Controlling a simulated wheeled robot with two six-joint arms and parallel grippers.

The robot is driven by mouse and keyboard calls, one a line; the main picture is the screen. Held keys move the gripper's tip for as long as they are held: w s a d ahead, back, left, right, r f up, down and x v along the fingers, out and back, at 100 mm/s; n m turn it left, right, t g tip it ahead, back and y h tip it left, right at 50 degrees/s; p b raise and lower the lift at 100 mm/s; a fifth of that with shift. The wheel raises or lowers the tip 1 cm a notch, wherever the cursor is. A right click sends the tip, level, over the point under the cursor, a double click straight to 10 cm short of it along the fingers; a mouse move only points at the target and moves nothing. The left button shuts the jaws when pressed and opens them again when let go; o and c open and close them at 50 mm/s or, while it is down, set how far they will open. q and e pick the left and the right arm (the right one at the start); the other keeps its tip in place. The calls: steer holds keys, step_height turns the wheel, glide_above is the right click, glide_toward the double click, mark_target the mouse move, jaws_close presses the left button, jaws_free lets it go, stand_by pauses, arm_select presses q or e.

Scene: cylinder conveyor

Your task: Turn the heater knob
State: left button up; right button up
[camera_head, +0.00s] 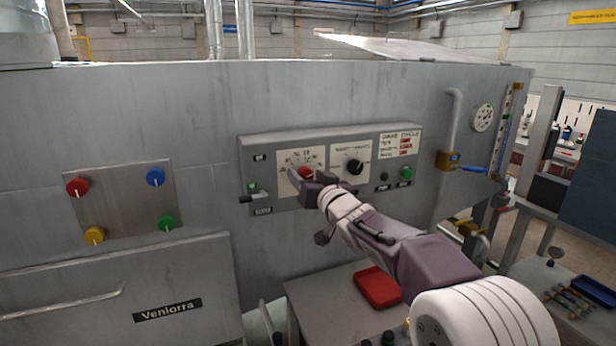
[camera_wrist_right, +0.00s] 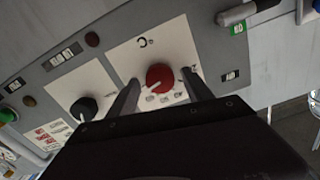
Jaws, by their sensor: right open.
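The red knob (camera_head: 306,172) sits on a white dial plate on the grey control panel (camera_head: 225,143). It shows clearly in the right wrist view (camera_wrist_right: 160,77), with a white pointer mark. My right gripper (camera_head: 306,178) is at the knob. In the right wrist view its two fingers (camera_wrist_right: 157,88) are apart, one on each side of the red knob, with gaps visible. The gripper partly hides the knob in the head view. A black knob (camera_head: 354,166) on a second white dial is to the right; it also shows in the wrist view (camera_wrist_right: 84,108). My left gripper is not in view.
A small lever (camera_head: 258,198) juts out left of the red knob's dial. A green button (camera_head: 406,174) is at the panel's right. Coloured knobs sit on a plate (camera_head: 125,203) further left. A red tray (camera_head: 378,287) lies on a table below my right arm.

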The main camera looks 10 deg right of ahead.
steer(key=shift+a, duration=0.1)
jaws_close()
steer(key=shift+n, duration=0.3)
steer(key=n+b, duration=0.1)
steer(key=n, duration=0.3)
steer(key=shift+f+b, duration=0.1)
steer(key=shift+b, duration=0.3)
steer(key=shift+n+b, duration=0.55)
steer(key=shift+n, duration=1.45)
jaws_free()
